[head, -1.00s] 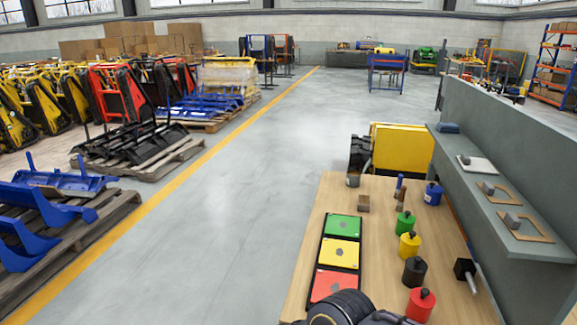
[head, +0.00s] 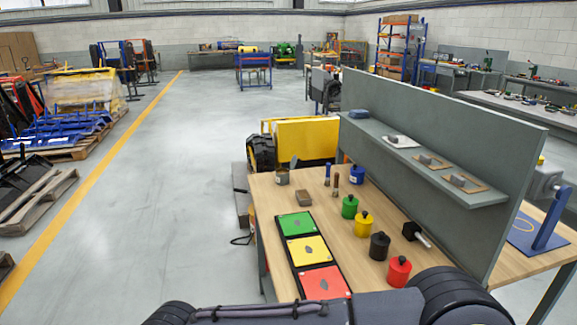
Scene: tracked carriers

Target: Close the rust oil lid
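I cannot tell which item is the rust oil container or its lid. A small grey tin (head: 282,177) stands at the far left corner of the workbench (head: 368,262); whether a lid is on it is too small to tell. Canisters with dark knobs on top stand along the bench: green (head: 349,207), yellow (head: 363,224), black (head: 380,246) and red (head: 399,271). A blue canister (head: 357,175) stands at the back. Neither gripper is in view; only dark rounded parts that look like my own body show at the bottom edge.
Green (head: 295,223), yellow (head: 306,250) and red (head: 323,283) panels lie in a black frame. A grey shelf (head: 430,155) overhangs the right side.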

